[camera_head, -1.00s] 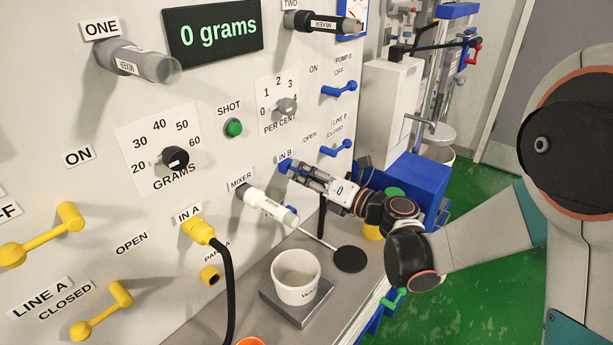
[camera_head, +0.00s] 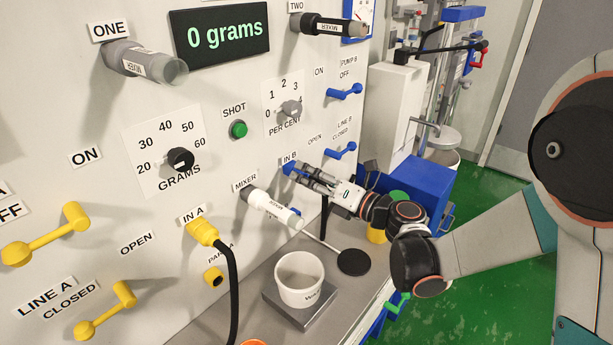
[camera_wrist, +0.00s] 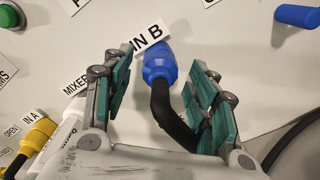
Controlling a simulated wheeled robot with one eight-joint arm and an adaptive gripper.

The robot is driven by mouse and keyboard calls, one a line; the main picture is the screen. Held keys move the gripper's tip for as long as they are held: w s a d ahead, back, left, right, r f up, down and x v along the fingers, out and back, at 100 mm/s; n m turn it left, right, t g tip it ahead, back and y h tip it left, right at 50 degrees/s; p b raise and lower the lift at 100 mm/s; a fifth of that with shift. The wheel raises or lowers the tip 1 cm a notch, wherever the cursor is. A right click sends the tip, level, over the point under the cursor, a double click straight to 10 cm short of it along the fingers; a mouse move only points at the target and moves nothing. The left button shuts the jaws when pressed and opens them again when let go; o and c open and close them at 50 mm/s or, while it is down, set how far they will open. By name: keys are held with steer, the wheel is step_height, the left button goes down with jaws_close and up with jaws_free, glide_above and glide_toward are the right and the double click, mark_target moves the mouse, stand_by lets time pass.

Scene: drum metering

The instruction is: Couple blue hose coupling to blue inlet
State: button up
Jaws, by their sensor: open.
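The blue hose coupling (camera_wrist: 160,65) shows in the wrist view at the panel, just below the IN B label. A black hose (camera_wrist: 165,108) runs down from it. The coupling sits against the panel where the blue inlet is, and it hides the inlet itself. In the head view the coupling (camera_head: 289,168) is a small blue patch at the tip of my gripper. My gripper (camera_wrist: 158,82) is open, with one green-padded finger on each side of the coupling and hose. A gap shows between both fingers and the coupling.
The white mixer spout (camera_head: 270,208) sticks out left of my gripper. A yellow coupling (camera_head: 203,232) with a black hose is at IN A. A white cup (camera_head: 299,279) stands on a grey scale below. Blue levers (camera_head: 341,151) are on the panel to the right.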

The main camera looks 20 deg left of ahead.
steer(key=v, duration=1)
steer(key=shift+s+d, duration=0.2)
steer(key=shift+d, duration=0.15)
